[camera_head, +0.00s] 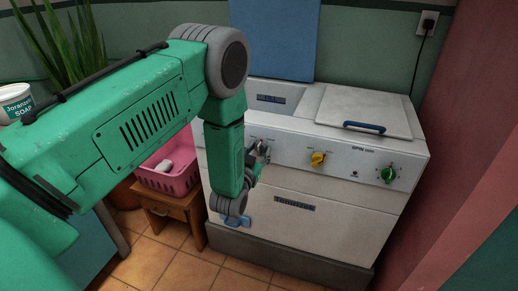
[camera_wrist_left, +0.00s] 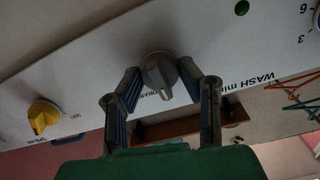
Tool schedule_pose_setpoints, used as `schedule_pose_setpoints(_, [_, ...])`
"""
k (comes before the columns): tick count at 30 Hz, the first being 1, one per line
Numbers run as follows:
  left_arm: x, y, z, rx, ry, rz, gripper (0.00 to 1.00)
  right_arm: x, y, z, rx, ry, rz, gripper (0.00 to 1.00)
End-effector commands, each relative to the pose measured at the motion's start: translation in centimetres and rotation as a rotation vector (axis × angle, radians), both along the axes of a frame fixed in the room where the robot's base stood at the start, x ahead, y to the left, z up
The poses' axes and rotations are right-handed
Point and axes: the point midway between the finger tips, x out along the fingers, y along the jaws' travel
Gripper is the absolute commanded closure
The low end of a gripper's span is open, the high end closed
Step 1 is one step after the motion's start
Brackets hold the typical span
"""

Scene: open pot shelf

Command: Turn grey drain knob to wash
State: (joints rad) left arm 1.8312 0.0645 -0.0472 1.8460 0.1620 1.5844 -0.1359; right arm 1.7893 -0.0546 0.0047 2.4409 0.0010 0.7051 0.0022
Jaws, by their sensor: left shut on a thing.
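The grey drain knob (camera_wrist_left: 160,72) sits on the white front panel of the washing machine (camera_head: 330,140). In the left wrist view its ridge points toward the bottom of the picture, near a partly hidden label. My left gripper (camera_wrist_left: 163,77) has one finger on each side of the knob and is shut on it. In the head view the left gripper (camera_head: 258,154) is at the left part of the panel, and the knob is mostly hidden there by the fingers and arm. My right gripper is in neither view.
A yellow knob (camera_head: 318,158) and a green knob (camera_head: 388,174) are to the right on the panel. A lid with a blue handle (camera_head: 364,127) is on top. A pink basket (camera_head: 170,172) stands on a wooden stool (camera_head: 170,207) left of the machine.

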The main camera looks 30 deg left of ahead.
Motion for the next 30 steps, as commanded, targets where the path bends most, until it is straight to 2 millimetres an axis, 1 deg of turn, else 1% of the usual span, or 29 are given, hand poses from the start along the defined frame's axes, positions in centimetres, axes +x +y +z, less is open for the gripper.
schedule_pose_setpoints(1, [-0.1,-0.1,-0.3,-0.047,0.000,-0.001,0.96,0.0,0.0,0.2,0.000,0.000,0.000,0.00])
schedule_pose_setpoints(18, [-0.1,-0.1,-0.5,-0.569,-0.124,0.000,0.96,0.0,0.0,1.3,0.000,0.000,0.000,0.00])
schedule_pose_setpoints(24, [-0.1,-0.2,-0.5,-0.727,-0.161,0.001,0.96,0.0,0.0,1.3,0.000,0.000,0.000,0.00])
schedule_pose_setpoints(30, [-0.1,-0.2,-0.5,-0.843,-0.190,0.001,0.96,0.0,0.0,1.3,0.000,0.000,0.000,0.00])
